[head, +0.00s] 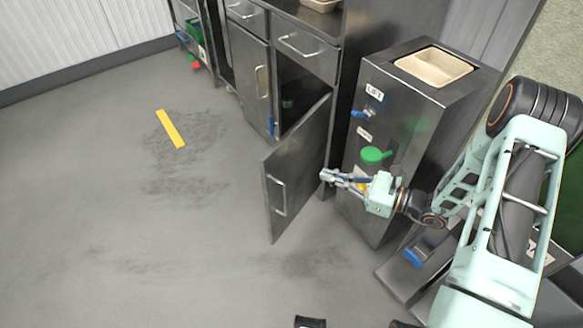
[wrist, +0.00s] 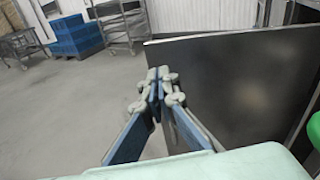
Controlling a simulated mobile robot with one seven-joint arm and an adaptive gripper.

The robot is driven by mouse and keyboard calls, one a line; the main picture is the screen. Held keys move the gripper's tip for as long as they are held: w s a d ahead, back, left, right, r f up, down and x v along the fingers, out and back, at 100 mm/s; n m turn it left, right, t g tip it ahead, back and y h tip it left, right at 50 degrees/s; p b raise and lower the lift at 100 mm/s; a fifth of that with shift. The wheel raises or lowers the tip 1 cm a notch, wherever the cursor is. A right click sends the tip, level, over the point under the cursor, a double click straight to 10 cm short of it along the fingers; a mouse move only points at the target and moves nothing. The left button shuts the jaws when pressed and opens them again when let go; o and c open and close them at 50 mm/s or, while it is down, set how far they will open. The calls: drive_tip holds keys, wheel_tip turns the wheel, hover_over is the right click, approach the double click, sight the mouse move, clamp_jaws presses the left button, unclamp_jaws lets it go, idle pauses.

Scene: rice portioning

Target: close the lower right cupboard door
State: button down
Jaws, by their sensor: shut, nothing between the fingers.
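The lower right cupboard door (head: 300,165) stands wide open, swung out from the steel cabinet, with its handle (head: 278,195) on the face turned left. Its dark inner face (wrist: 235,85) fills the right of the wrist view. My gripper (head: 326,175) is shut and empty, on the inner side of the door close to its surface. In the wrist view its fingertips (wrist: 159,82) overlap the door's edge region; I cannot tell whether they touch it. The open cupboard (head: 292,95) is dark inside, with a small green item visible.
A steel dispenser unit (head: 400,120) with a green knob (head: 374,155) stands right of the door, close to my gripper. The left cupboard door (head: 250,75) is closed. Grey floor (head: 120,220) with a yellow strip (head: 170,129) is clear to the left. Blue crates (wrist: 75,35) stand farther off.

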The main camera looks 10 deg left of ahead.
sight(277, 155)
drive_tip(key=w+a+f, duration=0.1)
drive_tip(key=a, duration=0.3)
drive_tip(key=w+a+f+m+t+b, duration=0.1)
drive_tip(key=w+a, duration=0.1)
drive_tip(key=a, duration=0.2)
drive_tip(key=w+a+f+m+t+b, duration=0.1)
drive_tip(key=w+a, duration=0.1)
drive_tip(key=a, duration=0.3)
drive_tip(key=shift+w+a+y, duration=0.1)
drive_tip(key=shift+y, duration=0.2)
drive_tip(key=shift+w+a+r+m, duration=0.1)
drive_tip(key=shift+w+a+m, duration=0.05)
drive_tip(key=shift+a+m, duration=0.2)
drive_tip(key=shift+a, duration=0.1)
